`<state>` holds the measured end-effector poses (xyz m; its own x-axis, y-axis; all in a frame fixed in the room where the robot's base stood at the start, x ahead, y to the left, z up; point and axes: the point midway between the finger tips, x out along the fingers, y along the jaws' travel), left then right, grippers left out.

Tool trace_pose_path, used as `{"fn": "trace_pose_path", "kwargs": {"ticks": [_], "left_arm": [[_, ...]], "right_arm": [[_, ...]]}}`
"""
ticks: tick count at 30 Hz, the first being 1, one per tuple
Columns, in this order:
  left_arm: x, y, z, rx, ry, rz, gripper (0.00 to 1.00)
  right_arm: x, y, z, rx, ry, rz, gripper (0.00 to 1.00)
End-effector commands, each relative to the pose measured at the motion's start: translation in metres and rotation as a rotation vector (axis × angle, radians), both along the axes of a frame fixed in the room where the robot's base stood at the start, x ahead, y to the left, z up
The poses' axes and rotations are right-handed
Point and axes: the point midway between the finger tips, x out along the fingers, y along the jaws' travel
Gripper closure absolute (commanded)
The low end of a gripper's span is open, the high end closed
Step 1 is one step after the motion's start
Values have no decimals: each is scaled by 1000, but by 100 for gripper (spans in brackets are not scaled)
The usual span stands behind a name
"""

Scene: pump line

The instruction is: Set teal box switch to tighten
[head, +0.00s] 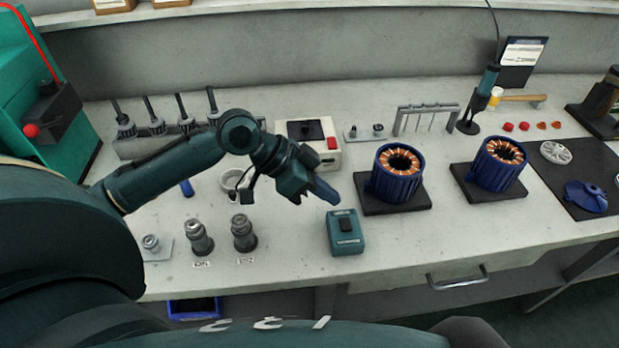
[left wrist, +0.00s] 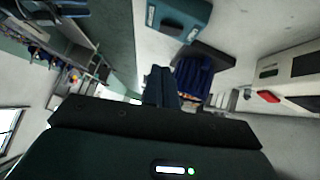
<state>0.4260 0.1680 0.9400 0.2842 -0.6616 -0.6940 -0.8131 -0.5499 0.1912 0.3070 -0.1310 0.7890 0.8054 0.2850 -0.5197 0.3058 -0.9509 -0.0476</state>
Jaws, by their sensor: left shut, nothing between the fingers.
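The teal box (head: 345,238) sits on the bench near its front edge, with a dark switch (head: 346,225) on its top face. I cannot tell the switch's setting. The box also shows at the top of the left wrist view (left wrist: 180,16). My left gripper (head: 332,196) is shut and empty, a little above and behind the box, apart from it. Its fingers also show in the left wrist view (left wrist: 159,85). My right gripper is not in view.
Two blue stators (head: 397,178) (head: 500,167) on black bases stand right of the box. A white box with a red button (head: 332,144) is behind my left gripper. Grey cylindrical parts (head: 243,236) stand to the left. Bench surface around the teal box is clear.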

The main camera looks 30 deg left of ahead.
Motion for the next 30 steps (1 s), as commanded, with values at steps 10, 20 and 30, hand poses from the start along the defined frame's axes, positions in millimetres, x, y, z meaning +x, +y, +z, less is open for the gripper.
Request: {"fn": "trace_pose_path", "kwargs": {"ticks": [10, 20, 30], "left_arm": [[3, -23, -50, 1, 1, 1, 100], [2, -24, -60, 1, -1, 0, 100], [10, -24, -63, 10, -16, -1, 100]], "right_arm": [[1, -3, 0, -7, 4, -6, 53], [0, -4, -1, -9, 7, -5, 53], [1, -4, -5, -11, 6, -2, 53]]}}
